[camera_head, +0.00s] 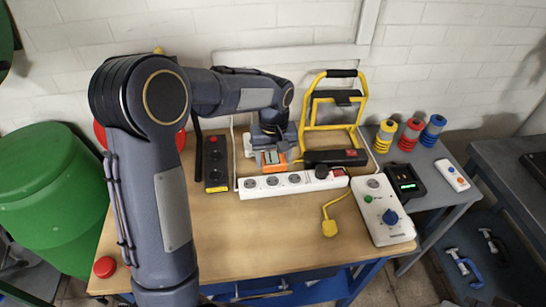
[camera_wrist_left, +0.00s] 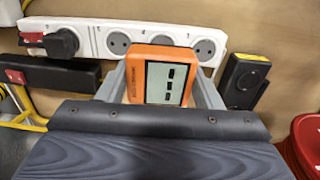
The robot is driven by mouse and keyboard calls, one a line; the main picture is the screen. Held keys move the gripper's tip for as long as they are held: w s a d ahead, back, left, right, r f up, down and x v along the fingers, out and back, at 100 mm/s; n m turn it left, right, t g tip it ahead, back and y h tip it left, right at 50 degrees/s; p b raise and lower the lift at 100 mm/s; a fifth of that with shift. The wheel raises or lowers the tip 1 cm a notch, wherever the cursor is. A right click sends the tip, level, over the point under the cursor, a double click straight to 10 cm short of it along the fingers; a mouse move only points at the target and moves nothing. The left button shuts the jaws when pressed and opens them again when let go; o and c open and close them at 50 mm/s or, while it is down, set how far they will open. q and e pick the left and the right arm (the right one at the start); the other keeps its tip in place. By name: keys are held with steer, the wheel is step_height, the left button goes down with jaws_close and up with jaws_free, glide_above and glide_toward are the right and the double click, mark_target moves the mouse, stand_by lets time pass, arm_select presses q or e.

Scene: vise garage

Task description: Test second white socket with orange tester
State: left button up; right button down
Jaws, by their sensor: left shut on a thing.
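The white socket strip (camera_head: 284,190) lies across the table, with open round sockets and a black plug in the socket nearest its red switch. The strip also shows in the left wrist view (camera_wrist_left: 88,48). My left gripper (camera_head: 270,150) is shut on the orange tester (camera_head: 282,167), close by the strip's far edge. In the left wrist view the tester (camera_wrist_left: 152,75) sits between the two fingers, its screen showing dark marks. It partly covers a middle socket (camera_wrist_left: 160,40) there. The tester's prongs are hidden, and I cannot tell whether it touches the strip. My right gripper is not in view.
A black power strip (camera_head: 215,165) stands left of the tester. A yellow work lamp (camera_head: 333,110) and a black strip with a red switch (camera_head: 335,157) are behind the white strip. A yellow plug (camera_head: 329,228) and a grey-white box with a blue knob (camera_head: 382,210) lie in front. The table's front middle is clear.

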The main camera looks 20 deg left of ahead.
mark_target(274, 181)
arm_select(q)
steer(key=shift+f+b, duration=1.9)
steer(key=shift+f, duration=0.75)
steer(key=shift+f, duration=0.55)
stand_by(0.4)
steer(key=o, duration=1.4)
step_height(274, 181, up, 8)
steer(key=shift+f+b, duration=0.1)
steer(key=shift+b, duration=0.25)
